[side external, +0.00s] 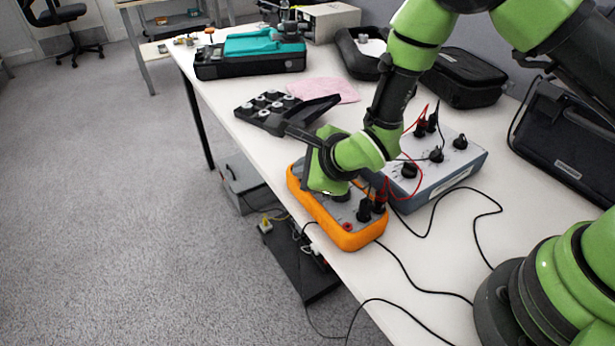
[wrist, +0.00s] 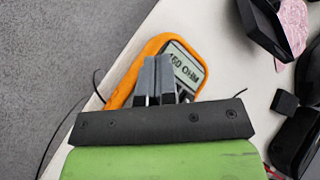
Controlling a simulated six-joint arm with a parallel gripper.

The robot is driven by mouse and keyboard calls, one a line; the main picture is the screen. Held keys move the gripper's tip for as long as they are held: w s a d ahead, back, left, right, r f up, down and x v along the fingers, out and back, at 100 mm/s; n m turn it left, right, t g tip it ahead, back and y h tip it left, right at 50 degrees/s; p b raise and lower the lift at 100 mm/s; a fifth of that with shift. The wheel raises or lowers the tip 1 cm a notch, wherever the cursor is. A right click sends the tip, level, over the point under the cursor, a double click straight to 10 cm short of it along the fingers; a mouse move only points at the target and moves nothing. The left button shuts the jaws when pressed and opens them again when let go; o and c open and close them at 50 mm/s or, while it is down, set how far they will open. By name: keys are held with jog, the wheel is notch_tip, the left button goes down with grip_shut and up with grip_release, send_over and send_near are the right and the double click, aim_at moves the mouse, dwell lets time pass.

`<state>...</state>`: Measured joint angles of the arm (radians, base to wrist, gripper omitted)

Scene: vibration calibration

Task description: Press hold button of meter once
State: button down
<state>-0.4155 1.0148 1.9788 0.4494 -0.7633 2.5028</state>
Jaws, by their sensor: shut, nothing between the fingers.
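The orange-rimmed meter (side external: 343,236) lies face up near the front edge of the white table in the side external view. Its dark knob, plugged-in leads and a small red round spot show on its grey face. In the wrist view the meter (wrist: 150,47) shows a lit display (wrist: 186,68) that seems to read about 160 OHM. My gripper (wrist: 157,60) is shut and empty, with its grey fingertips over the meter's face beside the display. I cannot tell whether the tips touch it. The hold button cannot be made out; my gripper covers part of the face.
A blue-grey box with knobs and red leads (side external: 455,165) stands right of the meter. A black stand with several round weights (side external: 262,108), a pink cloth (side external: 325,90) and a teal-and-black case (side external: 250,60) lie behind. Black cables cross the table at front right.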

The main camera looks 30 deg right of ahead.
dwell(0.4)
jog(key=shift+r, duration=0.75)
jog(key=shift+r, duration=0.1)
jog(key=shift+r, duration=2.4)
